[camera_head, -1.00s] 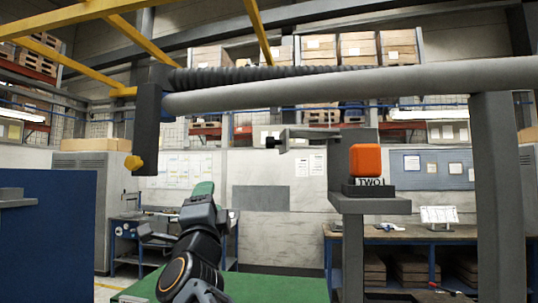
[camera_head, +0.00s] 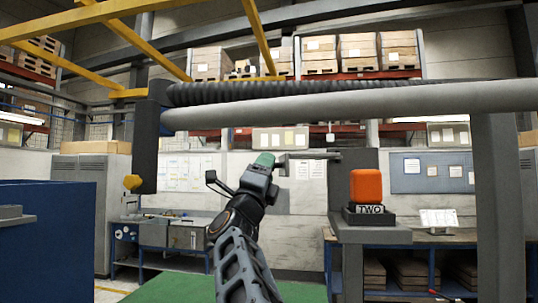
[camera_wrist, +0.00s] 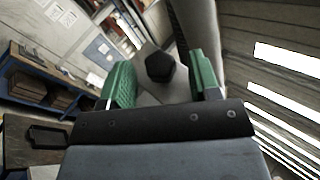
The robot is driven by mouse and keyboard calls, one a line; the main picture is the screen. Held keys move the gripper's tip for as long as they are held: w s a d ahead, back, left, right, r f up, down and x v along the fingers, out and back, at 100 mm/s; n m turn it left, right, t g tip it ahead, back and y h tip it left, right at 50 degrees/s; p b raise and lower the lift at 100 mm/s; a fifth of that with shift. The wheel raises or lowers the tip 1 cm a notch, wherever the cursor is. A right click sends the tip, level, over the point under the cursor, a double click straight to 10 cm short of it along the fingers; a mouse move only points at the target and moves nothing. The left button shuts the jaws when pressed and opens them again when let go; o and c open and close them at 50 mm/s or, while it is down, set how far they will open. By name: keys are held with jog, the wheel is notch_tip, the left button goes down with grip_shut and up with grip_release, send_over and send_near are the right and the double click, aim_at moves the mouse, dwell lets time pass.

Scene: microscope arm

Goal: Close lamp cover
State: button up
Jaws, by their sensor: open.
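My gripper (camera_head: 266,161) is raised in the head view, its green fingertips at the left end of a thin grey bar (camera_head: 308,156). The bar reaches left from an upright dark panel (camera_head: 362,172). In the wrist view, my gripper (camera_wrist: 163,82) is open. A black faceted knob (camera_wrist: 160,66) on a grey surface shows between the two green fingers, with space on both sides. I cannot tell whether they touch it. In the head view the bar's left end is hidden by my gripper. I cannot tell for sure which part is the lamp cover.
A long grey beam (camera_head: 350,111) crosses above my gripper. A dark block (camera_head: 146,145) with a yellow knob (camera_head: 132,182) hangs at its left end. An orange block (camera_head: 366,185) on a base marked TWO stands at right. A blue panel (camera_head: 48,235) stands at left.

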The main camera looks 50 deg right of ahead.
jog(key=shift+p+x, duration=0.4)
jog(key=shift+x, duration=0.85)
jog(key=shift+c, duration=0.5)
grip_shut()
